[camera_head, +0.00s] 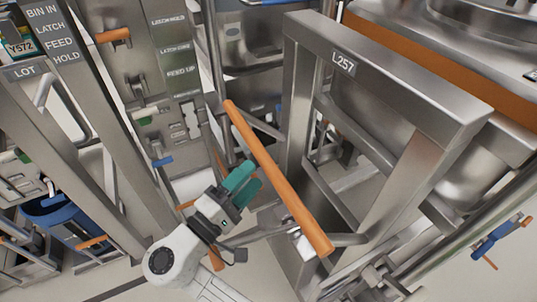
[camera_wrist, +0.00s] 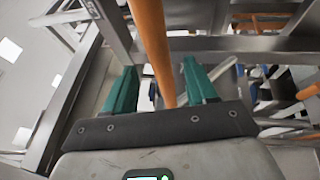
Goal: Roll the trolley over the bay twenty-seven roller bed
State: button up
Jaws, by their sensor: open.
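A steel frame labelled L257 (camera_head: 385,75), which seems to be the trolley, stands at the centre right of the head view. A long orange handle bar (camera_head: 280,180) slants along its near left side. My gripper (camera_head: 243,182), with green fingers, is just left of the bar's middle. In the wrist view the fingers (camera_wrist: 160,66) are spread, and the orange bar (camera_wrist: 150,40) appears in the gap between them. I cannot tell whether the bar is truly between the fingers. The gripper holds nothing. I cannot make out the bay twenty-seven roller bed.
A post marked LOT (camera_head: 60,110) and a blue tub (camera_head: 55,212) are at the far left. A large steel bin with an orange band (camera_head: 420,50) is at upper right. Pale floor shows between the frames.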

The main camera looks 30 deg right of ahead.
aim_at(266, 160)
jog(key=p+x, duration=0.1)
jog(key=x, duration=0.5)
jog(key=shift+d+r, duration=0.1)
jog(key=shift+d, duration=0.1)
jog(key=shift+c, duration=0.5)
grip_shut()
